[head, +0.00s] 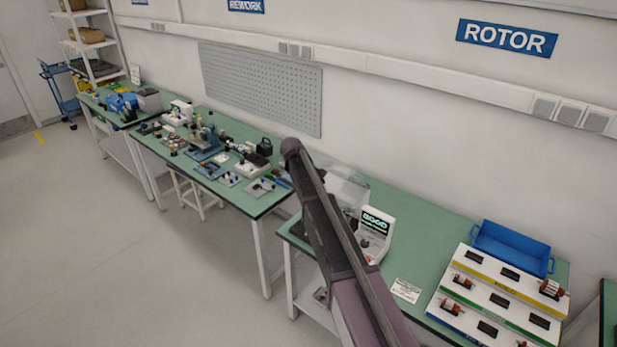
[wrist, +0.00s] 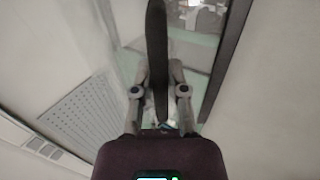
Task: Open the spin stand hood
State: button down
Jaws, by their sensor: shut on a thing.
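The spin stand's clear hood (head: 347,186) shows in the head view as a see-through panel on the green bench, partly behind my arm. How far it stands open is hard to tell. In the wrist view my gripper (wrist: 159,78) has its two fingers closed on either side of a dark upright bar, which looks like the hood handle (wrist: 157,35). A clear panel with a dark edge (wrist: 228,55) lies beyond the fingers. In the head view my arm hides the gripper and most of the stand.
A white unit with a "GOOD" display (head: 375,232) stands right of my arm. A small white card (head: 406,290), a blue bin (head: 512,248) and a tiered rack of parts (head: 500,290) are further right. A grey pegboard (head: 262,88) hangs on the wall behind.

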jog(key=w+d+r+p, duration=0.1)
jog(key=r+p, duration=0.1)
jog(key=w+d+r+p, duration=0.1)
jog(key=r+p, duration=0.1)
jog(key=w+d+r+p, duration=0.1)
jog(key=w+r, duration=0.1)
jog(key=shift+d+r+p, duration=0.2)
jog(key=shift+r+p, duration=0.1)
jog(key=shift+p, duration=0.1)
jog(key=shift+w+d+r+p, duration=0.55)
jog(key=shift+w+p, duration=0.05)
jog(key=shift+w, duration=0.05)
jog(key=c, duration=0.6)
grip_release()
jog(key=shift+c, duration=0.2)
